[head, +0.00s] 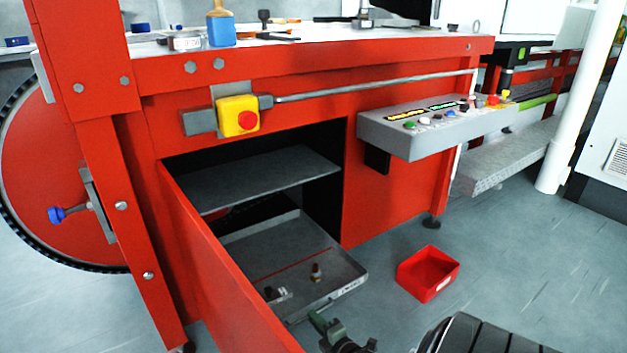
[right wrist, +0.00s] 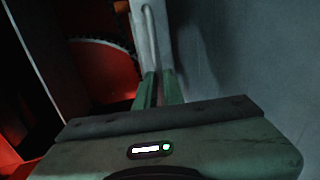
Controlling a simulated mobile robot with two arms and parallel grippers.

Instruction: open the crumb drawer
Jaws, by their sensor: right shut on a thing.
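The crumb drawer (head: 345,268) is a shallow grey metal tray low in the red machine's cabinet. Its front part stands out past the cabinet opening, and a pale label sits on its front at the right. A few small metal parts lie in it. My right gripper (head: 322,325), with green fingers, is at the drawer's front edge. In the right wrist view its fingers (right wrist: 158,88) are closed on the pale bar handle (right wrist: 150,45) of the drawer front. In the head view the fingers largely hide the grip. My left gripper is not in view.
The red cabinet door (head: 215,265) stands open left of the drawer. A grey shelf (head: 270,178) is above the drawer. A small red bin (head: 428,273) stands on the floor to the right. A grey control box (head: 420,135) juts out above. Floor between drawer and bin is clear.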

